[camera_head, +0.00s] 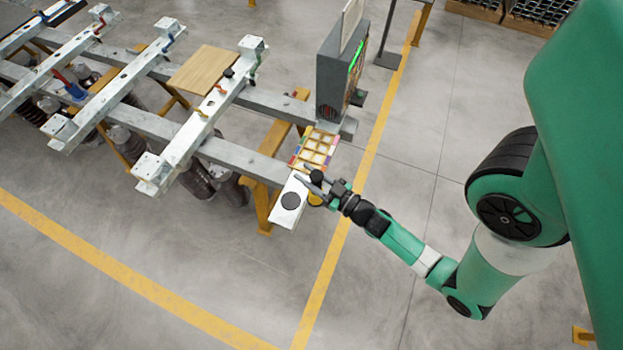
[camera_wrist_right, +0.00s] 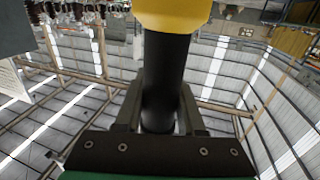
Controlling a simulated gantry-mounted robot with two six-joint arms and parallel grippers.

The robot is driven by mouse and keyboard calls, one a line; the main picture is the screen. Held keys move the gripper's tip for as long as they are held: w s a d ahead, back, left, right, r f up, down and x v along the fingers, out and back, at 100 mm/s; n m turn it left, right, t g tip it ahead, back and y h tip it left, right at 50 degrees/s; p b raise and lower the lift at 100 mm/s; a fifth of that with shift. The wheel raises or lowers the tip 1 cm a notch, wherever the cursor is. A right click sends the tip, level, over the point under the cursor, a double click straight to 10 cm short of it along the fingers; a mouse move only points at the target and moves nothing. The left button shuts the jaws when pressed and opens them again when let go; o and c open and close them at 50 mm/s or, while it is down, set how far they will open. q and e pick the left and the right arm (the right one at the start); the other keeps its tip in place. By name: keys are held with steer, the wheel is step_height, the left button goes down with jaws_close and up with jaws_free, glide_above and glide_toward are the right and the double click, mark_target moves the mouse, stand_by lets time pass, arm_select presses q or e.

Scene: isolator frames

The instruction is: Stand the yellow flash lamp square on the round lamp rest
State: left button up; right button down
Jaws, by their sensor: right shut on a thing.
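The yellow flash lamp shows in the right wrist view as a black handle (camera_wrist_right: 165,75) with a yellow head (camera_wrist_right: 175,12). My right gripper (camera_wrist_right: 160,110) is shut on the black handle. In the head view the right gripper (camera_head: 316,187) is over the right edge of a white plate, with a little of the lamp's yellow (camera_head: 315,200) showing beside the jaws. The round lamp rest (camera_head: 290,201) is a black disc on the white plate, left of the gripper; it looks empty. The lamp's exact tilt cannot be told. My left gripper is in neither view.
A tray with coloured edges and square cells (camera_head: 315,149) lies just behind the white plate (camera_head: 283,219). A grey box with a green display (camera_head: 338,80) stands beyond it. White steel beams (camera_head: 190,140) with a wooden board (camera_head: 203,70) fill the left. The floor at front is clear.

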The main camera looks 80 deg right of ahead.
steer(key=w+d+f+b, duration=0.3)
steer(key=w+f+b, duration=0.7)
steer(key=f+b, duration=0.1)
steer(key=shift+d, duration=0.35)
steer(key=shift+f, duration=0.15)
steer(key=shift+f, duration=0.1)
steer(key=c, duration=0.5)
jaws_free()
steer(key=shift+f, duration=0.15)
